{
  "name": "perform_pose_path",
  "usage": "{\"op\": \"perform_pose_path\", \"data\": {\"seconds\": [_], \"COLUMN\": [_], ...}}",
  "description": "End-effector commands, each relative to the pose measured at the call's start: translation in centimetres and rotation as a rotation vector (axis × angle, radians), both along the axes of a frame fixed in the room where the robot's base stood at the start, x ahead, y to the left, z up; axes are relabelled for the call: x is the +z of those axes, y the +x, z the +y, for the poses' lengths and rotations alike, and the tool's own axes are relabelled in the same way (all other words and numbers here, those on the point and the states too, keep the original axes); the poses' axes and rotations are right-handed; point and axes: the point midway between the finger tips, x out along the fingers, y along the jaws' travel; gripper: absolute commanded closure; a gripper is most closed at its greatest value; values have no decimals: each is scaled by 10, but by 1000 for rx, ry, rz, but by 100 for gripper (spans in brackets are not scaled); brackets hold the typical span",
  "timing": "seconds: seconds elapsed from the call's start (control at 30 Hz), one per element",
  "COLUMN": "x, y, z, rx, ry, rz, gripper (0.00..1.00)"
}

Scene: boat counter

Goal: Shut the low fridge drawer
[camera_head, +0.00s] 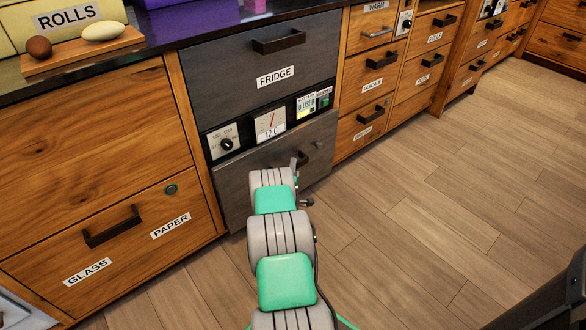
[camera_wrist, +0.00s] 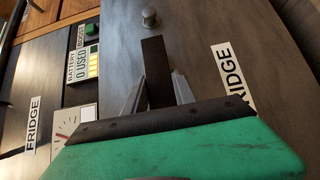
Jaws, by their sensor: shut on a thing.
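The low fridge drawer (camera_head: 234,190) has a dark grey wood front below the fridge's control panel. In the head view my arm covers its middle, and I cannot tell whether its front stands out a little or is flush. In the wrist view its front (camera_wrist: 205,45) fills the right side, with a FRIDGE label partly hidden by my gripper. Its dark handle (camera_wrist: 154,55) runs between the two fingers of my gripper (camera_wrist: 158,88), which is shut on it.
The upper fridge drawer (camera_head: 262,75) looks shut above the control panel (camera_head: 270,123). Wooden drawers (camera_head: 115,225) stand to the left and more (camera_head: 365,95) to the right. Eggs on a board (camera_head: 85,52) lie on the counter. The plank floor (camera_head: 450,190) at right is clear.

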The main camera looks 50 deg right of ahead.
Motion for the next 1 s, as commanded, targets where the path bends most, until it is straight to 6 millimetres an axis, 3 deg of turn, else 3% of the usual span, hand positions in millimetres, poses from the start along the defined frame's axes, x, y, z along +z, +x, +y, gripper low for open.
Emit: {"op": "perform_pose_path", "data": {"seconds": [0.67, 1.0], "x": [-1, -5], "y": [1, 36], "z": [0, -9], "rx": [0, -1], "ry": [1, 1], "rz": [1, -1], "gripper": [100, 100]}}
